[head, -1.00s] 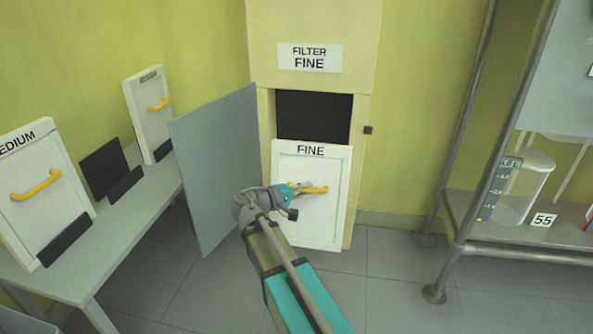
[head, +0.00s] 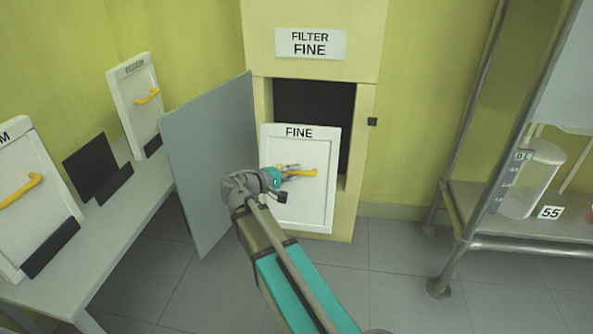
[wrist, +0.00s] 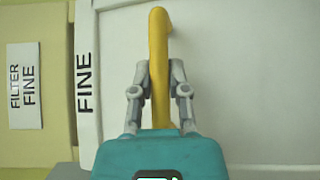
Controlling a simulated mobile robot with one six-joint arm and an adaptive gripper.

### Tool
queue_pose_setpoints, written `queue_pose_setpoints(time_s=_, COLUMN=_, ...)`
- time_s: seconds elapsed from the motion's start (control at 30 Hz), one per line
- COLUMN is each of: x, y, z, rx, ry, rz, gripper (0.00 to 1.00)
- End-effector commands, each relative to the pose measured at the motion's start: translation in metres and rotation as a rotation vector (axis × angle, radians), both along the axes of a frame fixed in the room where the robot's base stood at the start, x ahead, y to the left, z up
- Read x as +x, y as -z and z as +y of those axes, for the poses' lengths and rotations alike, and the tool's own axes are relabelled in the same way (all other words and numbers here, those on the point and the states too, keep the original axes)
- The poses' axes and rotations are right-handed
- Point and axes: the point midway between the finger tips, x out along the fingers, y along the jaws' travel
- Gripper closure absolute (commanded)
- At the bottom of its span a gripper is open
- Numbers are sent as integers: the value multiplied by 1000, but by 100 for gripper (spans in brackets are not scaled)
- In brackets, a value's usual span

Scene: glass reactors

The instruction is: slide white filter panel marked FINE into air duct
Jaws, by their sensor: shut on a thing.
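The white filter panel marked FINE (head: 300,208) is upright in front of the air duct (head: 262,100). It covers the lower left of the duct's dark opening (head: 313,103). My gripper (head: 290,173) is shut on the panel's yellow handle (head: 303,173). The wrist view shows the fingers (wrist: 158,80) on both sides of the yellow handle (wrist: 158,45), with the panel's white face (wrist: 230,90) behind. The duct's grey door (head: 208,160) stands open on the left. The label FILTER FINE (head: 311,43) is above the opening. The panel hides the opening's lower edge.
A bench (head: 95,245) at the left holds a ROUGH panel (head: 135,105), a partly cut-off panel ending in M (head: 30,205), and an empty black holder (head: 90,165). A metal rack (head: 510,245) stands at the right. Floor between is clear.

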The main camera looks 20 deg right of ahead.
Motion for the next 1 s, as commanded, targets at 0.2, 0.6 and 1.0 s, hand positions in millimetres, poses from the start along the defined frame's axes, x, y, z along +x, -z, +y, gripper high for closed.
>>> queue_pose_setpoints(time_s=0.2, x=-2, y=0, z=-7, rx=-1, ry=11, rz=0, gripper=100)
queue_pose_setpoints(time_s=0.6, x=0, y=0, z=-12, rx=-2, ry=18, rz=-1, gripper=100)
queue_pose_setpoints(time_s=1.0, x=18, y=1, z=-25, rx=-1, ry=20, rz=0, gripper=100)
